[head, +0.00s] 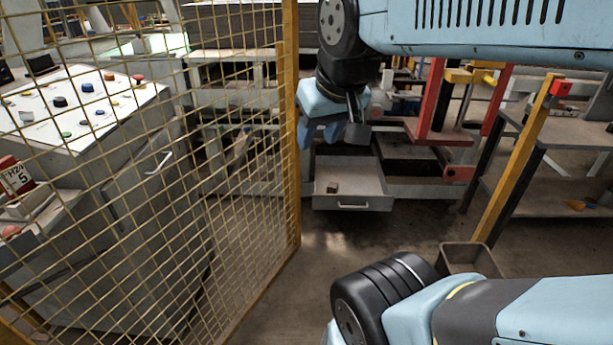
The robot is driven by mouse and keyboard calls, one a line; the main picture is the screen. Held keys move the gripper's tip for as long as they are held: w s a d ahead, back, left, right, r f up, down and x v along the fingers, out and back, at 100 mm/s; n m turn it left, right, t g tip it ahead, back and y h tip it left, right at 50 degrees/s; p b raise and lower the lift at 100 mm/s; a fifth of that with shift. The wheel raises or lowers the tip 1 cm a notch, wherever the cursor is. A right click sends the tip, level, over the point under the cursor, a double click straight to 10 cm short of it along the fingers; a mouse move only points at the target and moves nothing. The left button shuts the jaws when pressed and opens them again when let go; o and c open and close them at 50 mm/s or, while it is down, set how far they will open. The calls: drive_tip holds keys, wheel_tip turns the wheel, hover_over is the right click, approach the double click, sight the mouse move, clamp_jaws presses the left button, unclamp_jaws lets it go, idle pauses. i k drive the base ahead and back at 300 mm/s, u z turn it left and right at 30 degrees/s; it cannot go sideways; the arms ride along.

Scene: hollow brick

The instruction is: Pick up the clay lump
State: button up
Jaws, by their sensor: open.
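A small dark brown lump, which looks like the clay lump (332,188), lies in an open grey drawer (351,202) below the workbench, toward the drawer's left side. My gripper (323,140) hangs from my arm above and slightly left of the drawer, apart from the lump.
A yellow wire mesh fence (230,140) with a yellow post (291,130) stands close left of the drawer. A control desk (75,105) is behind the mesh. A yellow bar (517,160) and shelves (560,165) stand right. A brown bin (470,258) is on the floor (340,250).

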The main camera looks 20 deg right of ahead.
sight(332, 186)
drive_tip(key=z, duration=0.3)
drive_tip(key=i, duration=1.1)
drive_tip(key=z, duration=0.85)
drive_tip(key=i, duration=0.35)
drive_tip(key=z, duration=0.2)
drive_tip(key=k, duration=0.85)
drive_tip(key=z, duration=0.2)
drive_tip(key=i, duration=0.9)
drive_tip(key=u, duration=0.1)
